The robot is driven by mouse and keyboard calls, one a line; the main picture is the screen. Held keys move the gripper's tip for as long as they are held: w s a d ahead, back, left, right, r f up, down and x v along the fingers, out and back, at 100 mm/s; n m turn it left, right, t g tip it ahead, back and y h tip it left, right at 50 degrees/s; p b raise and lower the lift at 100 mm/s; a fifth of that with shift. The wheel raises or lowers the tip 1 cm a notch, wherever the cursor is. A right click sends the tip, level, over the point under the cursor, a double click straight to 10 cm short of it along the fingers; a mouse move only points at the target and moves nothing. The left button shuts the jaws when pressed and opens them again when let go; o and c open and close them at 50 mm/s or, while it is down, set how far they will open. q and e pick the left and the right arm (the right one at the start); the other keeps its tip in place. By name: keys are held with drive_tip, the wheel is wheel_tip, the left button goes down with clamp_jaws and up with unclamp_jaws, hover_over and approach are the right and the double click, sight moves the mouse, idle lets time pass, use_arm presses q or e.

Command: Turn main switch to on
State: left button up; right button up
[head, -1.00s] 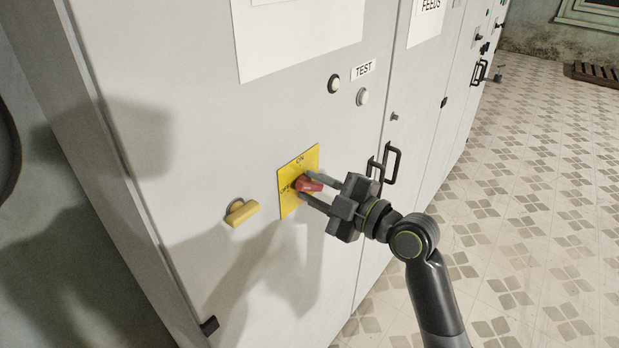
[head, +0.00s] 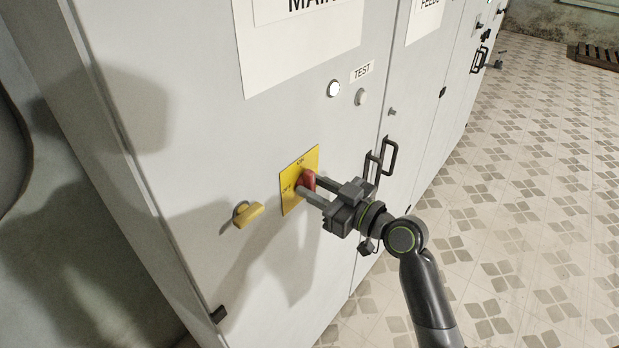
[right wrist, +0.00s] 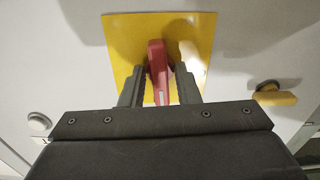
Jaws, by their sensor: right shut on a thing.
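The main switch is a red knob (head: 308,181) on a yellow plate (head: 290,203) marked ON at the top and OFF at the left, on a grey cabinet door. In the right wrist view the red knob (right wrist: 158,68) points nearly straight up the yellow plate (right wrist: 120,35). My right gripper (head: 312,189) is shut on the knob, one finger on each side. It also shows in the right wrist view (right wrist: 160,92). The knob's lower part is partly hidden by the fingers. My left gripper is not in view.
A lit white lamp (head: 333,89) and another button (head: 360,97) sit above, by the TEST label (head: 362,71). Black door handles (head: 388,156) stand out just behind my right gripper. Tiled floor lies open at right.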

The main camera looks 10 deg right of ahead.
drive_tip(key=o, duration=0.7)
drive_tip(key=shift+c, duration=0.2)
drive_tip(key=b+v, duration=0.1)
drive_tip(key=v, duration=0.6)
